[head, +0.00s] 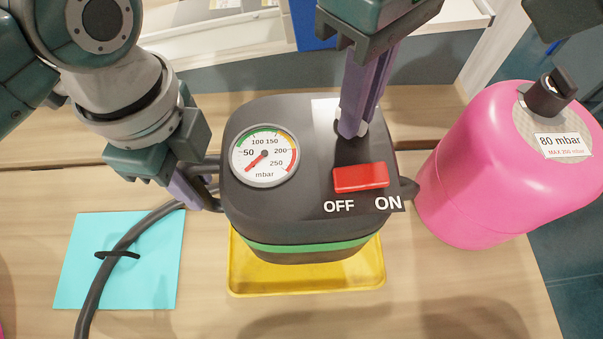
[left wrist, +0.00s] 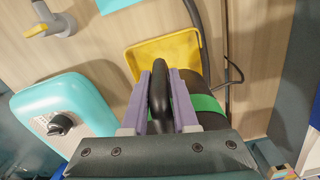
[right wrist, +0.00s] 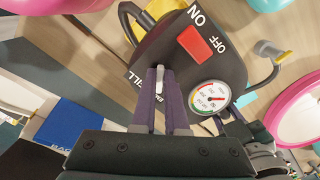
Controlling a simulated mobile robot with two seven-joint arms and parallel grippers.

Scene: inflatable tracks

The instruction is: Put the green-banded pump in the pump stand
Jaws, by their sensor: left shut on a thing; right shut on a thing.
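The dark grey pump (head: 310,215) with a green band sits in the middle of the head view, above and partly over a yellow tray-like stand (head: 305,290). Its dial (head: 264,156) and red switch (head: 360,177) face up. My left gripper (head: 200,190) is at the pump's left side; in the left wrist view its fingers are shut on a black handle (left wrist: 159,95) beside the green band (left wrist: 205,105). My right gripper (head: 352,130) is shut on a small pale part at the pump's top edge, also in the right wrist view (right wrist: 160,90). I cannot tell whether the pump touches the stand.
A pink inflatable (head: 470,170) marked 80 mbar is close at the pump's right. A cyan sheet (head: 150,270) with a dark hose (head: 120,250) over it lies at the left. The wooden table's front right is clear. A teal inflatable (left wrist: 60,110) shows in the left wrist view.

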